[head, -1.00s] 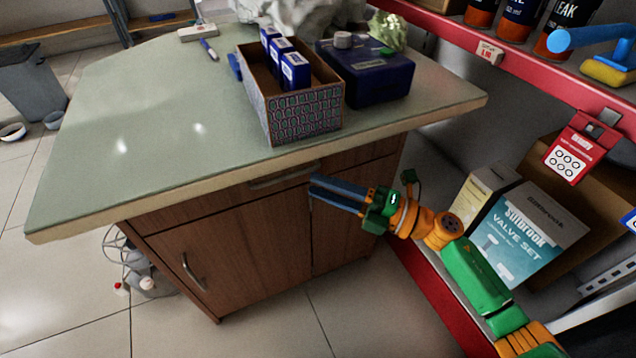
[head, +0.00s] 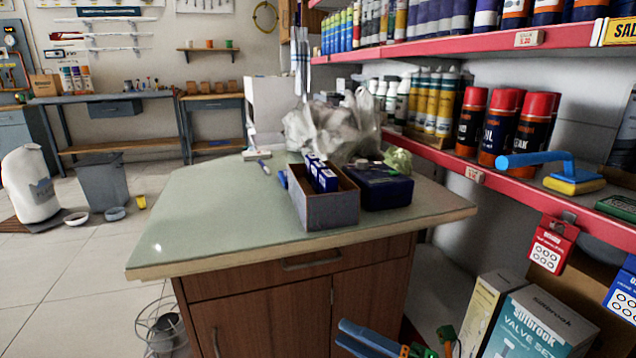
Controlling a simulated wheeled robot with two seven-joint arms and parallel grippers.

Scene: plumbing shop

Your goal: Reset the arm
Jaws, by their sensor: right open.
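My right gripper (head: 366,338) shows at the bottom edge of the head view, right of centre, with blue fingers and part of its green and orange arm. It is open, with nothing seen between its fingers. It is in front of the wooden cabinet (head: 262,318), low and near its right side, apart from the items on the counter. The rest of the right arm is mostly cut off by the frame. My left gripper is not in view.
The green countertop (head: 195,225) holds an open box (head: 330,212) with blue cartons, a dark blue case (head: 385,188) and a plastic bag (head: 340,128). Red-edged shelves (head: 450,160) with cans and a valve set box (head: 540,325) stand close on the right.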

